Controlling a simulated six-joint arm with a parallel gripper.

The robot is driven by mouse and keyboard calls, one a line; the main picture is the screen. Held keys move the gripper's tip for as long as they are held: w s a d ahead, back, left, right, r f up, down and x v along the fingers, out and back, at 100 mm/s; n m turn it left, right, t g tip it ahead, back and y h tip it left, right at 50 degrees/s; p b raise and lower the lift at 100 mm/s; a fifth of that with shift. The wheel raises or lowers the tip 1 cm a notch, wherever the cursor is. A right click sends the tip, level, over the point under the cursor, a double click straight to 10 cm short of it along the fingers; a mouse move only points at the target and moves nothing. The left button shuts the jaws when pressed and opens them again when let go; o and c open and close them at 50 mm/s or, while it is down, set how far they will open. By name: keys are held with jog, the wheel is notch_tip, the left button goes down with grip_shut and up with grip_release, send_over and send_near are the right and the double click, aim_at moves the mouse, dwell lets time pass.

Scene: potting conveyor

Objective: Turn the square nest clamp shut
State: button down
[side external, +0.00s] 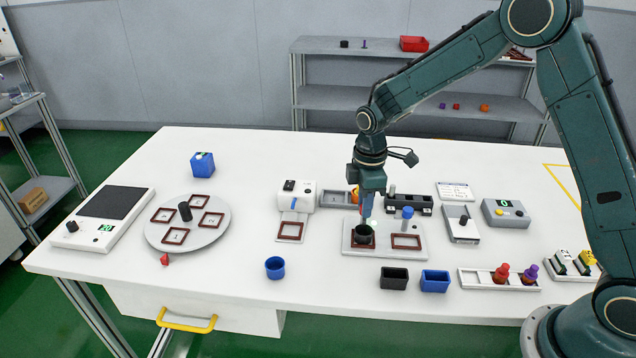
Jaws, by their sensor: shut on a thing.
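A pale base plate (384,250) with two brown-framed nests lies right of the table's middle. The left nest (352,245) holds a dark pot (363,234) that looks round. The right nest (406,242) looks empty, and a blue-capped clamp knob (407,213) stands upright behind it. My gripper (366,213) points down just behind the left nest and pot. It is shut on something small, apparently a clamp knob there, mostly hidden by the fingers. I cannot tell from this view which clamp is the square nest's or how far it is turned.
A black square pot (394,278) and a blue square pot (435,281) stand in front of the plate. A white dispenser (299,195) stands to its left, a black holder (420,204) behind it. A round turntable (218,232) is farther left.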

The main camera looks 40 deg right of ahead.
jog(key=shift+r, duration=0.1)
jog(key=c, duration=1.3)
grip_release()
jog(key=shift+o, duration=0.2)
notch_tip(320, 180, up, 14)
